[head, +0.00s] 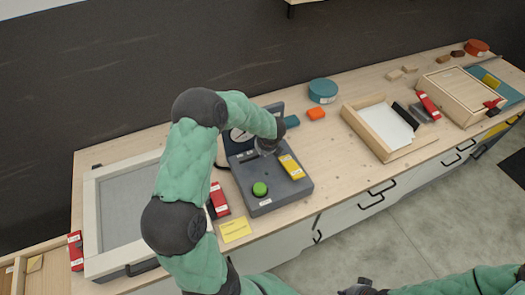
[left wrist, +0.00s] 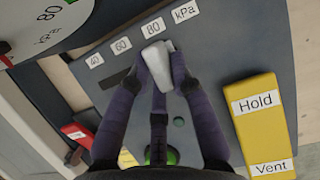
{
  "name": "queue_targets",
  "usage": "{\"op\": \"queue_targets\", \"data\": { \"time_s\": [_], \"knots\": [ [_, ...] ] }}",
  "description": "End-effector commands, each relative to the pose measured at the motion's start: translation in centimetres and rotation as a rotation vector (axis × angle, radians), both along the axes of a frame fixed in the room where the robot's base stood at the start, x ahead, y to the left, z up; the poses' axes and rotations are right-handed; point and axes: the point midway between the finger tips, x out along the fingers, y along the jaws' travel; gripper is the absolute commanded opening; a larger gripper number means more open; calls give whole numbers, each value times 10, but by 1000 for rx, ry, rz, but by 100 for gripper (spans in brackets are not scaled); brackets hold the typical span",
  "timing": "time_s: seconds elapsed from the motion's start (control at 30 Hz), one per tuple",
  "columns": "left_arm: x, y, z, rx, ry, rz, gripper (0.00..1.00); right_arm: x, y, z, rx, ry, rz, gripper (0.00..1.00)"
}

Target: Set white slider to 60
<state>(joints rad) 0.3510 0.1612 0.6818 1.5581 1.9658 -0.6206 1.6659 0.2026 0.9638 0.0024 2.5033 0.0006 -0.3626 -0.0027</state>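The white slider (left wrist: 160,64) is a pale knob on the grey control panel (left wrist: 235,55), just below the printed 80 label (left wrist: 152,28). The 60 label (left wrist: 121,45) and 40 label (left wrist: 94,60) lie to its left, above a dark slot (left wrist: 117,78). My left gripper (left wrist: 164,66) has its dark fingertips against both sides of the slider and looks shut on it. In the head view my left gripper (head: 268,146) is over the panel (head: 268,206), and the slider is hidden there. My right gripper (head: 364,288) is partly in view at the bottom edge; its fingers are unclear.
A yellow Hold/Vent switch (left wrist: 260,125) sits right of the slider, and a green button (head: 260,188) is on the panel's near side. A round gauge (left wrist: 45,20) stands behind. A framed tray (head: 110,262) is left; an open wooden box (head: 385,128) is right.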

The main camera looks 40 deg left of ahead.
Motion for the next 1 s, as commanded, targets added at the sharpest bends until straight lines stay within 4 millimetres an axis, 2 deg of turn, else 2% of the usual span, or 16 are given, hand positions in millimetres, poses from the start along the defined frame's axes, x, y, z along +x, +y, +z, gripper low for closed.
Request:
{"op": "queue_targets", "data": {
  "time_s": [0.17,0.43,0.7,0.73,0.8,1.0],
  "knots": [
    [-5,3,1,0,0,1,0,0,0,1,0,0,0,0],
    [-37,20,1,1,0,2,0,0,0,5,0,0,0,0],
    [-38,20,1,1,-2,1,0,0,0,5,0,0,0,0],
    [-38,20,1,1,-2,1,30,0,0,5,0,0,0,0],
    [-38,20,1,1,-2,0,46,0,0,5,0,0,0,0],
    [-38,20,1,0,-1,0,46,0,0,5,0,0,0,0]
  ]
}}
